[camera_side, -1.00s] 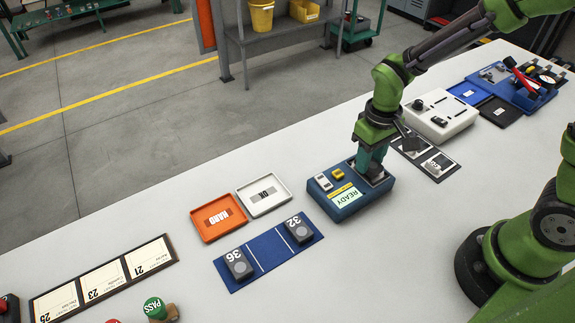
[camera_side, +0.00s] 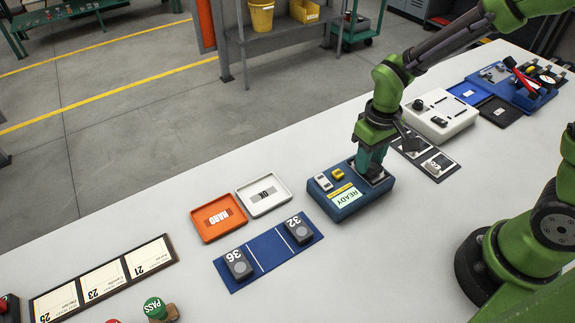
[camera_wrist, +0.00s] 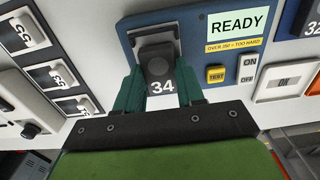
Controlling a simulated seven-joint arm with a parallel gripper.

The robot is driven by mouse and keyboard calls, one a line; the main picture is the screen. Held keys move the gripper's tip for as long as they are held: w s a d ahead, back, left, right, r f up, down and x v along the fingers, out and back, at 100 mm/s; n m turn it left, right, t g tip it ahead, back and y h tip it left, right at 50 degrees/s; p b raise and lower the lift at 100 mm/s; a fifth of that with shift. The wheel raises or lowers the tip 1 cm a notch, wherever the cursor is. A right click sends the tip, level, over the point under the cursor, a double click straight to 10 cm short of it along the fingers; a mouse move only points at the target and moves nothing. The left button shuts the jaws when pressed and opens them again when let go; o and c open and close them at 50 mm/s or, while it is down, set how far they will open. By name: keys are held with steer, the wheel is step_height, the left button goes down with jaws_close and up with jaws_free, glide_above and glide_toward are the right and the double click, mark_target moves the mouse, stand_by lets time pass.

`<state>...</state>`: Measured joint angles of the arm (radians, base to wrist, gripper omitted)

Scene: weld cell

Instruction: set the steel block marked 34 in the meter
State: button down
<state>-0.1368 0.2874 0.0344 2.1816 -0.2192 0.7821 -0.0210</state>
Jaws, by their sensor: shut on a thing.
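The steel block marked 34 (camera_wrist: 158,62) shows in the wrist view between the two teal fingers of my gripper (camera_wrist: 158,95), which is shut on it. It is at the dark seat of the blue meter (camera_wrist: 203,60); I cannot tell whether it rests on the seat's floor. The meter also shows in the side view (camera_side: 348,208), its screen reading READY. There my gripper (camera_side: 370,172) points down at the meter's seat and hides the block.
A blue mat (camera_side: 267,250) holds blocks 36 (camera_side: 238,264) and 32 (camera_side: 299,230), with its middle space empty. An orange HARD tray (camera_side: 218,217) and a white OK tray (camera_side: 264,194) lie behind it. A white device (camera_side: 440,114) stands right of the meter.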

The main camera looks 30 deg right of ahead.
stand_by(0.4)
steer(key=c, duration=0.6)
jaws_free()
steer(key=shift+f, duration=0.1)
steer(key=shift+r, duration=3.55)
